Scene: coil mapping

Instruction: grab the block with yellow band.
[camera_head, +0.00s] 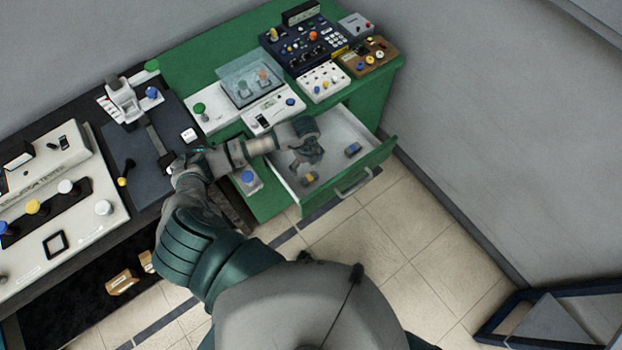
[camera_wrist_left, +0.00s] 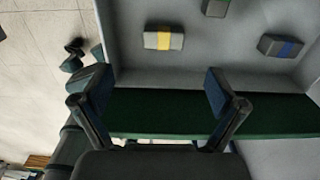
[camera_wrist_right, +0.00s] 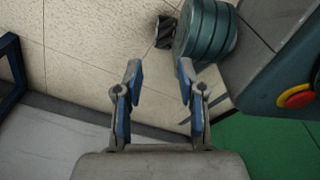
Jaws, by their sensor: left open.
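The block with the yellow band (camera_head: 309,178) is grey and lies on the floor of the open drawer (camera_head: 343,124). In the left wrist view the yellow-banded block (camera_wrist_left: 164,41) lies ahead of the fingertips, roughly between them sideways. My left gripper (camera_head: 303,160) is over the drawer, close to that block and apart from it. In its wrist view the left gripper (camera_wrist_left: 157,88) is open and empty, above the green drawer edge. My right gripper (camera_wrist_right: 158,75) shows only in its own wrist view, open and empty above the floor.
A blue-banded block (camera_head: 352,149) lies at the drawer's right; it also shows in the left wrist view (camera_wrist_left: 281,46). A green-banded block (camera_wrist_left: 216,7) is at the top edge there. Drawer walls surround the blocks. The green cabinet top (camera_head: 190,62) bears several control boxes.

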